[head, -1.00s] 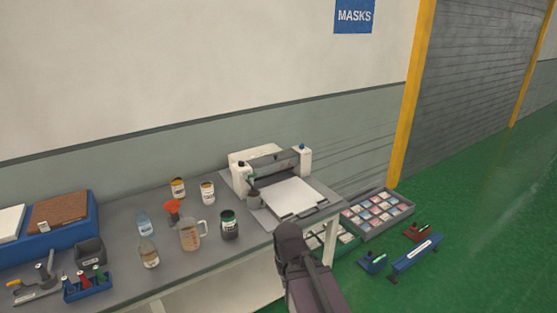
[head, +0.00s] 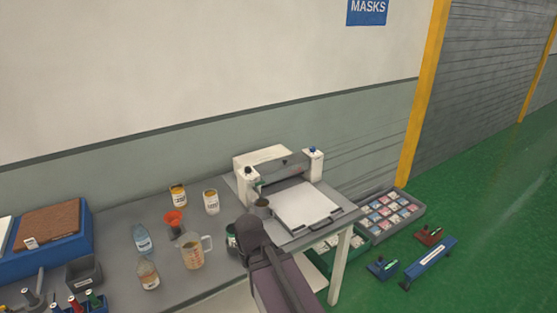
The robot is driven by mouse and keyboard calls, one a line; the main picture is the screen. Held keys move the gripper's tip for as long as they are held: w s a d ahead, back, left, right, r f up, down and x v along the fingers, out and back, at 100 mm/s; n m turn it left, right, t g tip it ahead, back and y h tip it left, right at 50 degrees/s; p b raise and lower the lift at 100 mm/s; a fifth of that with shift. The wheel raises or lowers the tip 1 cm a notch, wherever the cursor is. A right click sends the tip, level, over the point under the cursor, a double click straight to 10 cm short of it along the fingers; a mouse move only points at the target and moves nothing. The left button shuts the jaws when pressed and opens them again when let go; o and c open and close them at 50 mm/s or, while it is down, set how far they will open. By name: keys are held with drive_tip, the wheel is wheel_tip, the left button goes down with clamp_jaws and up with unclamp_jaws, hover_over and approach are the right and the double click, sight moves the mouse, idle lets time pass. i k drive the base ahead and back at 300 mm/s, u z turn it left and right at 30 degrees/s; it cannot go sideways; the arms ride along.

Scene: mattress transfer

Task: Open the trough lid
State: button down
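A white printing machine (head: 245,190) with two posts and a flat white plate (head: 306,207) in front stands at the right end of the grey table. A dark grey bar or cover (head: 285,172) spans between the posts; I cannot tell for sure whether it is the trough lid. A light housing (head: 262,158) sits behind it, and its state is unclear. My dark arm rises from the bottom edge in front of the table, left of the plate. My gripper cannot be made out.
A grey cup (head: 262,208) stands at the machine's front left. A measuring jug (head: 193,252), jars and bottles stand left of it; my arm partly hides a green jar (head: 232,238). A crate (head: 396,209) and a blue stand (head: 430,262) are on the floor at right.

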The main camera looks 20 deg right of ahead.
sight(269, 166)
drive_tip(key=i, duration=1.25)
drive_tip(key=z, duration=0.35)
